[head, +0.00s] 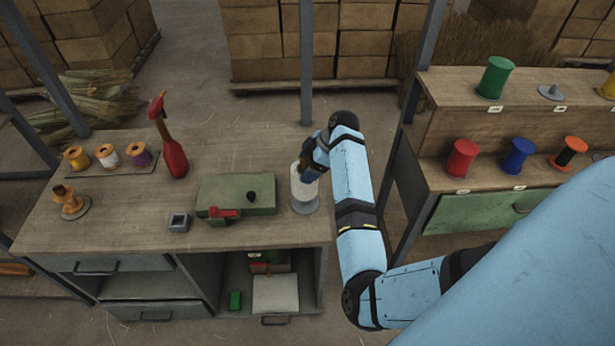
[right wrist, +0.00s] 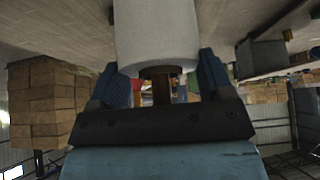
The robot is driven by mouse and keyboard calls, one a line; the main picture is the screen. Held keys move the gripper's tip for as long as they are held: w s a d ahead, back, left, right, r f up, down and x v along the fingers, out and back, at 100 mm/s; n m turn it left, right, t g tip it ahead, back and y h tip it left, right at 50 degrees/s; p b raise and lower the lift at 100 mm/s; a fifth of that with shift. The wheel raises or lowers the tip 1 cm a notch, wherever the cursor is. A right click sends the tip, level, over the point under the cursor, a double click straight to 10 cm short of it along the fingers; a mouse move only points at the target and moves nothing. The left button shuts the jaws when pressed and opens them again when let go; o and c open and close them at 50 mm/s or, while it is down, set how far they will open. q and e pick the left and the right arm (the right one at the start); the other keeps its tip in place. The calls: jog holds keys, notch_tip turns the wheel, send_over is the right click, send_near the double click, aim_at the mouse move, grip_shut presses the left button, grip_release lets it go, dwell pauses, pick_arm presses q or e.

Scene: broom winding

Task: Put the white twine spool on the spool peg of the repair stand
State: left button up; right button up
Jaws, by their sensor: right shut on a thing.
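The white twine spool (head: 303,188) is upright near the right end of the workbench, above a round grey base (head: 305,207). Its lower end meets or hides the middle of that base; I cannot tell whether it is seated on a peg. My right gripper (head: 309,169) is at the spool's top and shut on it. In the right wrist view the white spool (right wrist: 155,38) is between the blue fingers, with a brown core (right wrist: 161,88) showing at its near end. My left gripper is not in view.
A green box (head: 236,191) with a red clamp lies left of the spool on the workbench (head: 120,225). A red bird-headed tool (head: 172,150) and several small spools are farther left. A shelf with coloured spools (head: 462,158) stands to the right.

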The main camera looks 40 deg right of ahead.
aim_at(300, 191)
jog(key=shift+f, duration=2.5)
jog(key=o, duration=1.4)
jog(key=shift+f, duration=0.1)
jog(key=shift+c, duration=0.2)
